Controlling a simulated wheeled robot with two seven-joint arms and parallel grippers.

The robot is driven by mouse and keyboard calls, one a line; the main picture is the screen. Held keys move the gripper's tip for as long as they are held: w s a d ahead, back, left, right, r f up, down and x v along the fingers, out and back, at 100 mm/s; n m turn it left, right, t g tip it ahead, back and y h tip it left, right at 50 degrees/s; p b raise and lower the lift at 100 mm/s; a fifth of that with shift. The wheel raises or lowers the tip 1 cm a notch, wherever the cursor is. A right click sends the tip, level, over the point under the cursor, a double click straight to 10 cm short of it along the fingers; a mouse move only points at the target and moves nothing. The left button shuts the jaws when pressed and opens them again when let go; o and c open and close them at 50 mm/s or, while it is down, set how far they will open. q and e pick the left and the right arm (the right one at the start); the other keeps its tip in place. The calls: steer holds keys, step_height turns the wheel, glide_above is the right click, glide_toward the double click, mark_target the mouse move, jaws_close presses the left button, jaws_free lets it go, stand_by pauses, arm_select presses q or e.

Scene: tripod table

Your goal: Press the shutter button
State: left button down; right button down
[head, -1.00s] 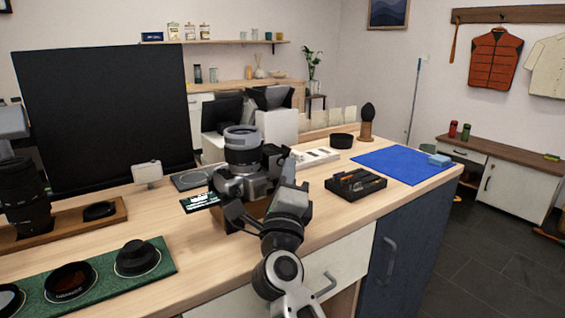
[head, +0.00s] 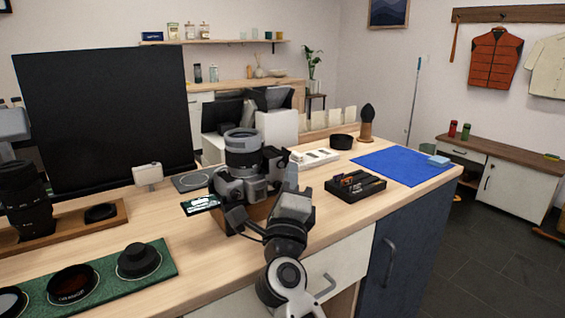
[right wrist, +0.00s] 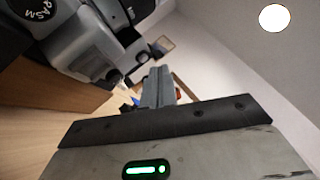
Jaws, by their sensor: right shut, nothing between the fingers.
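My right gripper (head: 290,174) is just right of the camera. Its two fingers are together and empty in the right wrist view (right wrist: 159,86). Contact with the camera is not clear.
A black tray (head: 372,194) of small tools and a blue mat (head: 390,161) lie to the right. A green mat (head: 160,264) with round filters is at front left. A black lens (head: 27,205) stands at far left, below an unclear grey object.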

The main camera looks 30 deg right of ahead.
arm_select(q)
steer(key=shift+r+p, duration=0.8)
arm_select(e)
steer(key=s, duration=0.5)
steer(key=shift+d, duration=0.2)
stand_by(1.9)
arm_select(q)
steer(key=shift+s+a+f+b, duration=0.1)
steer(key=shift+a+f+b, duration=0.15)
steer(key=shift+b, duration=0.55)
arm_select(e)
steer(key=s, duration=0.3)
steer(key=shift+s+d, duration=0.15)
steer(key=shift+s, duration=0.25)
arm_select(q)
steer(key=shift+f, duration=0.1)
